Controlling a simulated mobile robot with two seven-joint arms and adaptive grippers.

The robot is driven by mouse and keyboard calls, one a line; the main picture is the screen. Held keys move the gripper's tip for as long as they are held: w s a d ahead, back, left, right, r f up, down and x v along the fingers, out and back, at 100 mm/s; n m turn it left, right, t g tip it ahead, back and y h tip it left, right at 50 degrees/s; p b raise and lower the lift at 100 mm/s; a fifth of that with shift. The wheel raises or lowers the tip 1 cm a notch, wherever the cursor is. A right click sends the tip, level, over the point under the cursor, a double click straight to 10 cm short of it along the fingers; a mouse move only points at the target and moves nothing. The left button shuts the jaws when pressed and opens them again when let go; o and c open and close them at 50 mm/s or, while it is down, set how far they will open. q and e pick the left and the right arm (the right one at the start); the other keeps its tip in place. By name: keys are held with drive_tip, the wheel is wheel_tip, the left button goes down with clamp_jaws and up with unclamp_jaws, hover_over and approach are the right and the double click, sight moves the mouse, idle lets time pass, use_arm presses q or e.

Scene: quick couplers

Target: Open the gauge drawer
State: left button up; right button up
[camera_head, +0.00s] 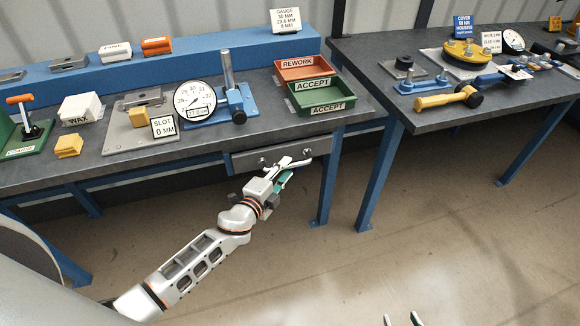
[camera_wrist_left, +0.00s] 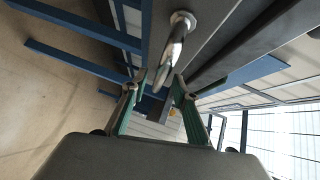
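The gauge drawer (camera_head: 240,161) is a grey front under the left bench's edge, below the accept tray. It looks shut. Its metal bar handle (camera_wrist_left: 174,48) runs away from a round mount in the left wrist view. My left gripper (camera_head: 291,166) is at the drawer front, partly covering the handle in the head view. In the left wrist view its green-lined fingers (camera_wrist_left: 159,82) are apart, with the handle's far part between their tips. I cannot tell whether they touch it. Only the fingertips of my right gripper (camera_head: 402,319) show at the bottom edge, apart and empty.
On the bench above stand a dial gauge (camera_head: 195,101), a green accept tray (camera_head: 318,98) and a red rework tray (camera_head: 305,68). A blue bench leg (camera_head: 326,190) stands just right of the drawer. The floor in front is clear.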

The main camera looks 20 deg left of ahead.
use_arm(q)
drive_tip(key=shift+x, duration=1.25)
use_arm(e)
drive_tip(key=shift+d+f, duration=0.1)
drive_tip(key=shift+f, duration=0.15)
use_arm(q)
clamp_jaws()
use_arm(e)
drive_tip(key=shift+s, duration=0.1)
use_arm(q)
drive_tip(key=s+d+b, duration=0.1)
drive_tip(key=s+d, duration=0.5)
drive_tip(key=s, duration=0.3)
drive_tip(key=s+d+b, duration=0.2)
drive_tip(key=s+d, duration=0.5)
drive_tip(key=s, duration=0.3)
drive_tip(key=shift+s, duration=0.15)
use_arm(e)
drive_tip(key=shift+s+d+f, duration=0.7)
drive_tip(key=shift+d+f, duration=0.2)
drive_tip(key=shift+d, duration=0.05)
